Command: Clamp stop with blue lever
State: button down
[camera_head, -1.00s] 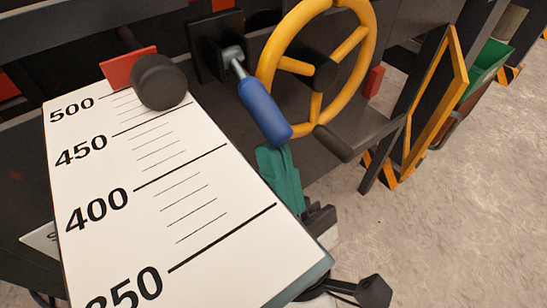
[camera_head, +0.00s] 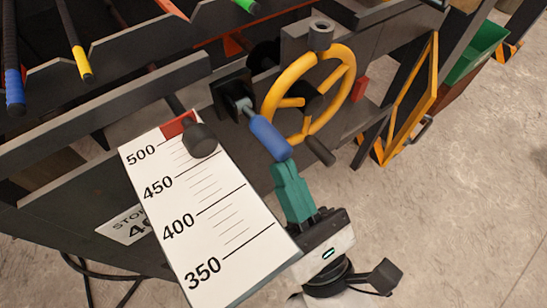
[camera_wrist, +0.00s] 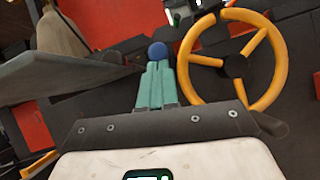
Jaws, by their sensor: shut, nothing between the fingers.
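The blue lever (camera_head: 268,137) hangs from a dark bracket beside the scale, slanting down to the right in the head view. In the wrist view its rounded blue end (camera_wrist: 157,51) shows just beyond my fingertips. My gripper (camera_head: 284,170) has teal fingers, which are shut and empty, just below the lever's lower end. I cannot tell whether the fingertips touch it. The stop is a red block (camera_head: 178,127) with a black knob (camera_head: 200,140) at the scale's 500 end. The white scale board (camera_head: 205,205) is marked 350 to 500.
A yellow handwheel (camera_head: 338,108) with a dark handle (camera_head: 320,150) stands close right of the lever. A yellow-framed panel (camera_head: 425,100) and a green bin (camera_head: 478,52) are farther right. Rods with blue and yellow grips (camera_head: 82,63) lie upper left. Open concrete floor is at the right.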

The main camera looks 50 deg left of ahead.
jog(key=shift+d+r+p, duration=0.15)
jog(key=shift+r+p, duration=0.5)
jog(key=shift+r, duration=0.15)
jog(key=shift+f, duration=0.1)
